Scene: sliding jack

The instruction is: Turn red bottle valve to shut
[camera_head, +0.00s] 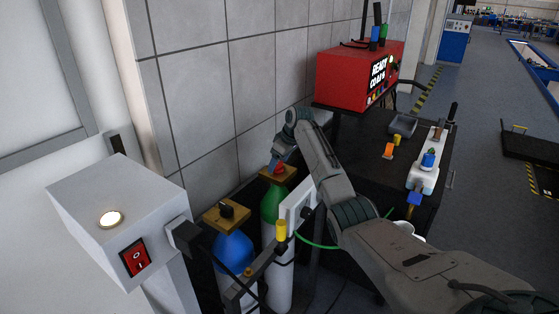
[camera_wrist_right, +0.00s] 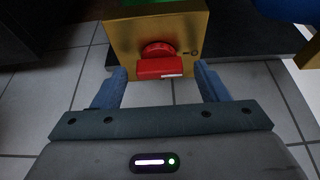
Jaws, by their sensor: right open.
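The red valve knob (camera_head: 280,169) sits on the brass block on top of the green-shouldered bottle (camera_head: 271,206). In the right wrist view the red valve (camera_wrist_right: 160,67) shows a round base with a bar-shaped handle lying across the picture, on the brass block's face (camera_wrist_right: 122,35). My right gripper (camera_wrist_right: 162,75) is open, one blue finger on each side of the handle, with visible gaps. In the head view the right gripper (camera_head: 276,161) is small and partly hidden at the valve. My left gripper is not in view.
A blue-shouldered bottle (camera_head: 233,252) with a black knob stands to the left. A grey box (camera_head: 117,209) with a red switch is nearer left. A white panel (camera_head: 297,206) and dark rails stand close by. A red machine (camera_head: 346,77) sits behind my right arm.

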